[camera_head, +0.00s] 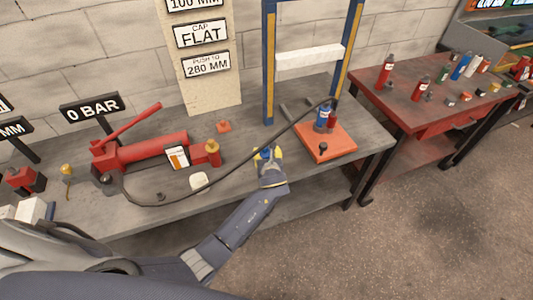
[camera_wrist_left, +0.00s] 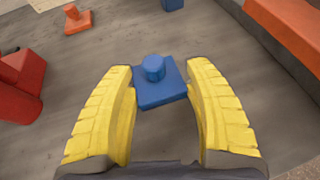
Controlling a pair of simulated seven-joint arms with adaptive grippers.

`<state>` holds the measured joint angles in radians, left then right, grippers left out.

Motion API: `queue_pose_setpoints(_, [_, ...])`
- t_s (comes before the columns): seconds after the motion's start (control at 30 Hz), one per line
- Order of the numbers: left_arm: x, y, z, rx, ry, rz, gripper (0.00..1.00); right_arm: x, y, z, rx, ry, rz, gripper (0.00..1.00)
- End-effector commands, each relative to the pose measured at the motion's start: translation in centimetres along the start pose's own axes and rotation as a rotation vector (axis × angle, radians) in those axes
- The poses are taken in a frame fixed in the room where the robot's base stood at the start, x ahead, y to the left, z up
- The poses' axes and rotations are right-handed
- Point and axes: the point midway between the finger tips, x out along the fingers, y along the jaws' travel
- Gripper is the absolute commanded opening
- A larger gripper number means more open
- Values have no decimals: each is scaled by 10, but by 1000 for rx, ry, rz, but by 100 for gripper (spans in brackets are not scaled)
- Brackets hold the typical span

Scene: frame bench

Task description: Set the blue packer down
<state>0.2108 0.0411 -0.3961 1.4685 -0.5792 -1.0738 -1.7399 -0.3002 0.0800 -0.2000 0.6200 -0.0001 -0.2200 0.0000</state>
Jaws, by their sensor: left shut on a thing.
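The blue packer (camera_wrist_left: 158,97), a square plate with a short round knob on top, sits between the yellow fingers of my left gripper (camera_wrist_left: 161,70). The gripper is shut on it near the fingertips. In the head view the left gripper (camera_head: 268,157) is over the front part of the grey bench (camera_head: 240,178), left of the orange base plate. The packer is mostly hidden there by the fingers. I cannot tell whether its underside touches the bench. My right gripper is not in view.
An orange base plate (camera_head: 325,146) carries a red-and-blue cylinder (camera_head: 323,117) by the blue frame (camera_head: 268,70). A black hose (camera_head: 240,160) runs behind the gripper to the red hand pump (camera_head: 150,150). An orange packer (camera_head: 224,126) stands further back. Bare bench surrounds the gripper.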

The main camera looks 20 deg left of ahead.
Motion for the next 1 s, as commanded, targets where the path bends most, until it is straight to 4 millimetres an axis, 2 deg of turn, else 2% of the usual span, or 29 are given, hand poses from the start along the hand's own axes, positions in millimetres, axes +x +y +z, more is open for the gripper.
queue_pose_setpoints(0.07, [1,0,-1,1,-1,0,17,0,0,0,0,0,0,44])
queue_pose_setpoints(0.1, [1,0,-2,1,0,0,57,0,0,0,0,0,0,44])
queue_pose_setpoints(0.3, [1,0,-2,1,0,0,78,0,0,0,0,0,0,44])
queue_pose_setpoints(0.67, [-4,0,0,-1,0,-1,78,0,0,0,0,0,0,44])
queue_pose_setpoints(0.77, [-15,0,0,-2,0,-1,78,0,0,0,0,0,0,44])
queue_pose_setpoints(1.0, [-57,0,0,-3,1,-1,78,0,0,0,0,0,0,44])
